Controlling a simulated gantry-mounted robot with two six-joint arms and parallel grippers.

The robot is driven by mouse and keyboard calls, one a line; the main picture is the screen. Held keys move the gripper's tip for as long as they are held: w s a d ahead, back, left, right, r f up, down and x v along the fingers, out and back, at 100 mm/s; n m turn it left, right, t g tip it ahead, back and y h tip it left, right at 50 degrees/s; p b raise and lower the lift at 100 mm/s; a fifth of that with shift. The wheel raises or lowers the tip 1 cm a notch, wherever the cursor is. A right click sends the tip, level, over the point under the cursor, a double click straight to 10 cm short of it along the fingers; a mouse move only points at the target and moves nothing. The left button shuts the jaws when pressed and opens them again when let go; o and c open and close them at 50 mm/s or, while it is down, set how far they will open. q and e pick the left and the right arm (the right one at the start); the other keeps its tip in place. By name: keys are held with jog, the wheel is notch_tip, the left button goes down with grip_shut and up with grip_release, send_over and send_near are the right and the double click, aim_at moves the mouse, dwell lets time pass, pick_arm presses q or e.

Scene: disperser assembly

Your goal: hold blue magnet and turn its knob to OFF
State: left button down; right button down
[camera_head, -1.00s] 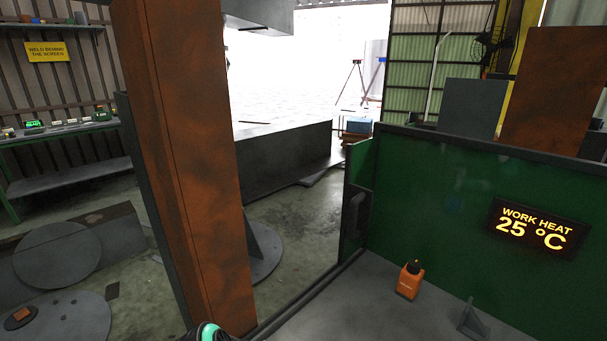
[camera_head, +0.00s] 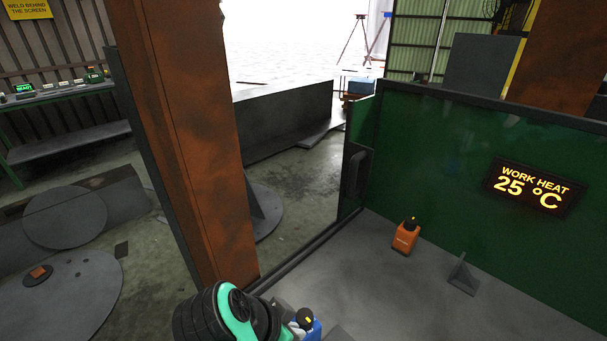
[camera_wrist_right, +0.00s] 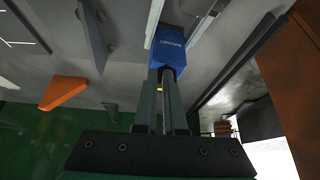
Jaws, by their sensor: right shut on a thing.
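The blue magnet (camera_head: 317,329) is at the bottom edge of the head view, cut off by the frame. It shows larger in the right wrist view (camera_wrist_right: 168,48), lettered on its face. Its dark knob shows at the magnet's near end, with a small yellow mark (camera_wrist_right: 159,89) beside the fingers. My right gripper (camera_wrist_right: 167,88) is shut on the knob, in line with the magnet. The knob's exact setting cannot be read. Pale bars flank the magnet in the wrist view; I cannot tell whether they are my left gripper's fingers.
An orange magnet (camera_head: 405,238) stands on the grey table beside a small grey angled plate (camera_head: 463,275). A green screen (camera_head: 440,170) with a WORK HEAT 25 °C display (camera_head: 528,187) walls the table's back. An orange-brown column (camera_head: 190,150) rises at the left.

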jog(key=c, duration=1.5)
grip_release()
jog(key=shift+d, duration=0.2)
jog(key=shift+c, duration=0.2)
jog(key=r, duration=0.2)
jog(key=w+a+r, duration=0.1)
jog(key=r, duration=0.1)
jog(key=a+r, duration=0.1)
jog(key=r, duration=0.2)
jog(key=shift+w+a, duration=0.25)
grip_shut()
notch_tip(320, 180, down, 7)
jog(key=shift+w+d, duration=0.15)
jog(key=shift+d, duration=0.2)
jog(key=shift+s+d, duration=0.15)
jog(key=shift+s, duration=0.1)
jog(key=shift+s+d, duration=0.5)
jog(key=shift+d, duration=0.05)
